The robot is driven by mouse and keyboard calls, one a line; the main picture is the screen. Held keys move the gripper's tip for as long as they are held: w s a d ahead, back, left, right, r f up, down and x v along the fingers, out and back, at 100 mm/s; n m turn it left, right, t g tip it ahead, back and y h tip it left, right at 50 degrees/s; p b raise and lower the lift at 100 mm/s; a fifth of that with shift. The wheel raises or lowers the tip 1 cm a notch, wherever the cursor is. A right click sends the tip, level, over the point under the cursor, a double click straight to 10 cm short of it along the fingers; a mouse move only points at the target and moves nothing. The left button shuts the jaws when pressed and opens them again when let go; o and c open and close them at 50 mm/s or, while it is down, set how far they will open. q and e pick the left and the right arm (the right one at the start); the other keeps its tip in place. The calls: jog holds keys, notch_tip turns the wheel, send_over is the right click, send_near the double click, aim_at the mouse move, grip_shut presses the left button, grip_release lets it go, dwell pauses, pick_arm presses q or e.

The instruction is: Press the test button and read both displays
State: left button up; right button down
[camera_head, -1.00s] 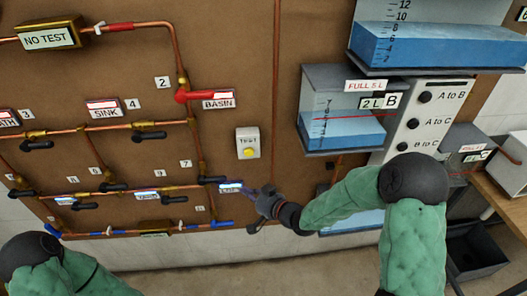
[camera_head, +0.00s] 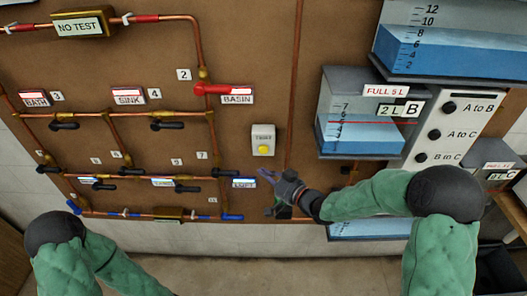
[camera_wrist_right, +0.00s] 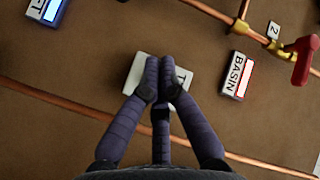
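The test box (camera_head: 262,132) is a white plate on the brown wall panel, with a yellow button (camera_head: 264,149). My right gripper (camera_head: 266,177) is just below it in the head view, empty. In the right wrist view its fingertips (camera_wrist_right: 161,62) are together in front of the white test box (camera_wrist_right: 137,73) and hide the button; contact cannot be told. A brass unit (camera_head: 79,24) on the upper pipe reads NO TEST. A similar unit (camera_head: 168,214) sits on the lowest pipe, its text too small to read. My left gripper is out of view.
Copper pipes with black valve levers cover the left. A red valve (camera_head: 210,89) is beside the BASIN label (camera_head: 237,95); the LOFT label (camera_head: 243,183) is left of my right gripper. Water tank B (camera_head: 347,139) and a white switch panel (camera_head: 436,150) are at right.

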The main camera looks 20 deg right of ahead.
aim_at(260, 152)
jog(key=w+d, duration=0.2)
jog(key=w, duration=0.4)
jog(key=shift+w, duration=0.2)
dwell(1.4)
jog(key=shift+w, duration=0.4)
jog(key=shift+w+d, duration=0.2)
jog(key=shift+w, duration=0.25)
dwell(0.7)
jog(key=shift+s, duration=0.15)
jog(key=shift+s+a, duration=0.25)
jog(key=shift+s, duration=0.45)
